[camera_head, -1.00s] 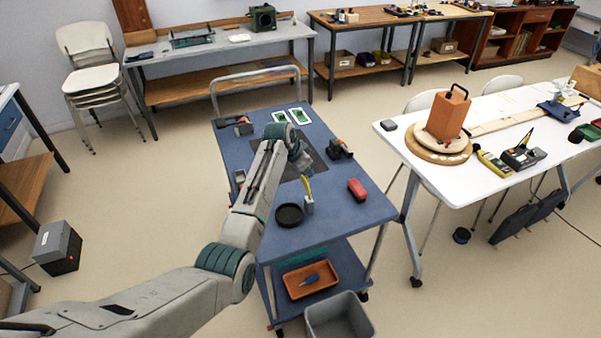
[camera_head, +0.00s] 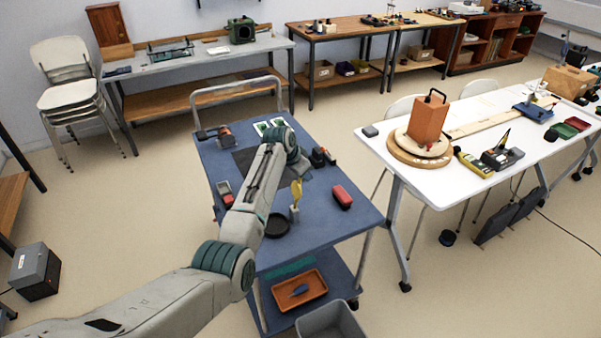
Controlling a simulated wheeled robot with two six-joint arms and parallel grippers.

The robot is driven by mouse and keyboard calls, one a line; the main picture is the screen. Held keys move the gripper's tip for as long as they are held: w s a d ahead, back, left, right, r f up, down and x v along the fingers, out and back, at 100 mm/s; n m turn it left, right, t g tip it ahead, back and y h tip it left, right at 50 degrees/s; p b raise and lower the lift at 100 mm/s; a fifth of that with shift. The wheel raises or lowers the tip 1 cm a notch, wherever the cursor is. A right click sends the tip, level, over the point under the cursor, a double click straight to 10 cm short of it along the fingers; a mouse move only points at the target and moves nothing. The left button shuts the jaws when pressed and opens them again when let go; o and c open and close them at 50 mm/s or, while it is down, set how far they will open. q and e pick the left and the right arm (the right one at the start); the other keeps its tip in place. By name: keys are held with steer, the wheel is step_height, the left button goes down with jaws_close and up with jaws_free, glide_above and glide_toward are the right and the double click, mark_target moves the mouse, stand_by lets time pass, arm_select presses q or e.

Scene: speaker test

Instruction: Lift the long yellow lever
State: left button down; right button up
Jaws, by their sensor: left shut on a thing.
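The yellow lever (camera_head: 297,192) stands nearly upright on a small grey base (camera_head: 294,213) on the blue cart. My left arm reaches in from the lower left, and its wrist bends down over the cart. My left gripper (camera_head: 298,174) is at the upper end of the lever, shut on it. Its fingers are small and mostly hidden, so the exact grip does not show. My right gripper is not in view.
The blue cart top (camera_head: 325,222) also holds a black round dish (camera_head: 277,226), a red block (camera_head: 342,197) and dark tools (camera_head: 322,156). An orange tray (camera_head: 300,290) is on the lower shelf. A white table (camera_head: 400,172) stands to the right.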

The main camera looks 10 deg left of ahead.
arm_select(q)
steer(key=shift+d, duration=0.1)
steer(key=c, duration=1.1)
jaws_free()
steer(key=shift+c, duration=0.2)
steer(key=shift+s+r, duration=0.15)
steer(key=shift+r, duration=0.2)
steer(key=b+v, duration=0.2)
steer(key=v, duration=0.8)
